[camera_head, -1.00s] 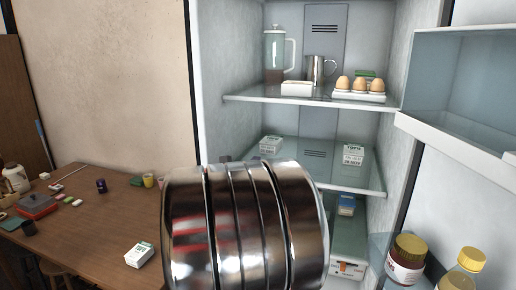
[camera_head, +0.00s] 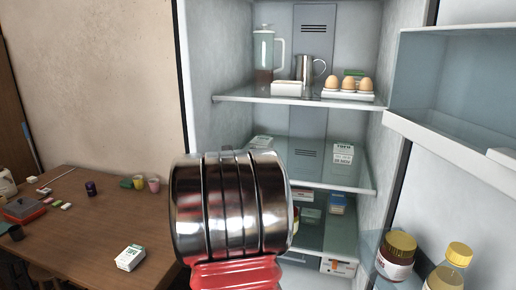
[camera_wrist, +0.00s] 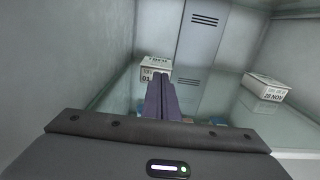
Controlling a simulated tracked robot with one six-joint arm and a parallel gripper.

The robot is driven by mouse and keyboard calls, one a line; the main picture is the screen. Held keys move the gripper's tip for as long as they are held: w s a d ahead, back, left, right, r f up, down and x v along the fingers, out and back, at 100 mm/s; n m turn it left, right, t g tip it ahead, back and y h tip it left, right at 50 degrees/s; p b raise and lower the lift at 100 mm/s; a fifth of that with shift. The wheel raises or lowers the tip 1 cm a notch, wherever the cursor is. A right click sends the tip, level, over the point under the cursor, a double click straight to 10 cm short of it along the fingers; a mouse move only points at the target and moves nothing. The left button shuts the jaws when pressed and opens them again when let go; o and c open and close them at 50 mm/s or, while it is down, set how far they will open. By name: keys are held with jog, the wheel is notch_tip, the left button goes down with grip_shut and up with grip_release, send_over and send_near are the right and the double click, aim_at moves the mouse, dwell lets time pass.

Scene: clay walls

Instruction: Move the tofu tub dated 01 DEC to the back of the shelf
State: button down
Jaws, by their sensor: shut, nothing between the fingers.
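A white tofu tub whose label starts with "01" (camera_wrist: 153,70) stands at the left on the glass middle shelf, close to the back wall in the wrist view. In the head view its top (camera_head: 261,141) shows just above my arm. The rest of its date is hidden by my fingers. A second tub, dated 28 NOV (camera_wrist: 265,88), stands on the right of the same shelf; the head view shows it too (camera_head: 343,153). My gripper (camera_wrist: 160,78) is shut and empty. Its fingertips overlap the first tub's front in the picture; I cannot tell if they touch it.
The upper shelf (camera_head: 230,97) holds a glass pitcher (camera_head: 264,55), a steel jug, a white dish and an egg tray (camera_head: 347,95). Door bins with jars (camera_head: 396,257) stand at the right. Another tofu carton (camera_head: 130,257) lies on the wooden table. The middle shelf between the tubs looks clear.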

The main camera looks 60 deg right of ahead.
aim_at(262, 145)
jog(key=shift+w+d, duration=0.15)
jog(key=shift+d, duration=0.95)
jog(key=shift+w+d, duration=0.2)
jog(key=shift+d, duration=0.9)
jog(key=shift+w+d, duration=0.15)
jog(key=shift+d, duration=0.95)
